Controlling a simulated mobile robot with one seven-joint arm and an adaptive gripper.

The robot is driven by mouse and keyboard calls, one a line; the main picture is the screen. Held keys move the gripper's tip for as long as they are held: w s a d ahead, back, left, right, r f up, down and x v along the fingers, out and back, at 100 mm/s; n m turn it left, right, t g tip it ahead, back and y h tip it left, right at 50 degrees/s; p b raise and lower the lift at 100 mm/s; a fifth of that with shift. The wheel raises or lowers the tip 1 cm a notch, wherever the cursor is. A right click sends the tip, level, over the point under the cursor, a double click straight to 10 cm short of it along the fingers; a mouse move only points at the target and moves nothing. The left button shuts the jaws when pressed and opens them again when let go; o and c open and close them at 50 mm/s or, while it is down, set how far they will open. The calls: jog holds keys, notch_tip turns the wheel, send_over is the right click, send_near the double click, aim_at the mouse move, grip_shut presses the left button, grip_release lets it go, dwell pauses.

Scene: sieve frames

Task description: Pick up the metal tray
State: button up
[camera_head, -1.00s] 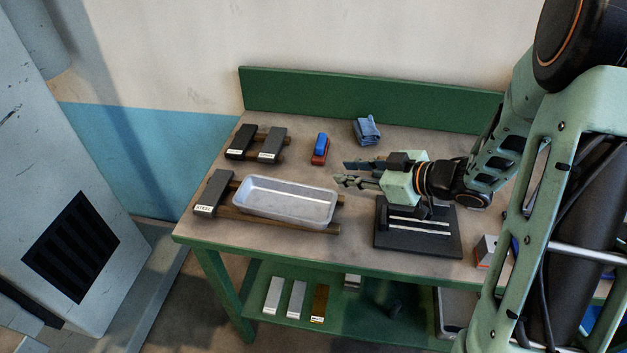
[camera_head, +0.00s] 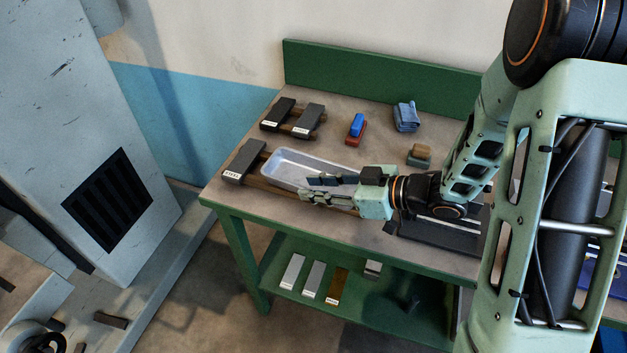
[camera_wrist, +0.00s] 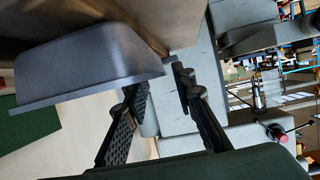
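The metal tray (camera_head: 284,166) is a shallow, pale silver rectangular pan on the workbench, resting on wooden bars. My gripper (camera_head: 305,187) is over the tray's right front part and hides some of it. Its two fingers are apart, with nothing seen held between them. In the wrist view, the tray (camera_wrist: 80,65) fills the upper left, its rim close to the left finger of my gripper (camera_wrist: 160,88). I cannot tell whether that finger touches the rim.
A dark labelled block (camera_head: 243,161) lies just left of the tray. Two more blocks (camera_head: 291,117) lie behind it. A blue and red brush-like item (camera_head: 356,128) and a folded blue cloth (camera_head: 406,116) are further back. A dark plate (camera_head: 440,232) lies right of the tray.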

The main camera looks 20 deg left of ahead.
jog(key=shift+x, duration=1.4)
jog(key=shift+c, duration=0.5)
grip_shut()
jog(key=shift+r, duration=0.1)
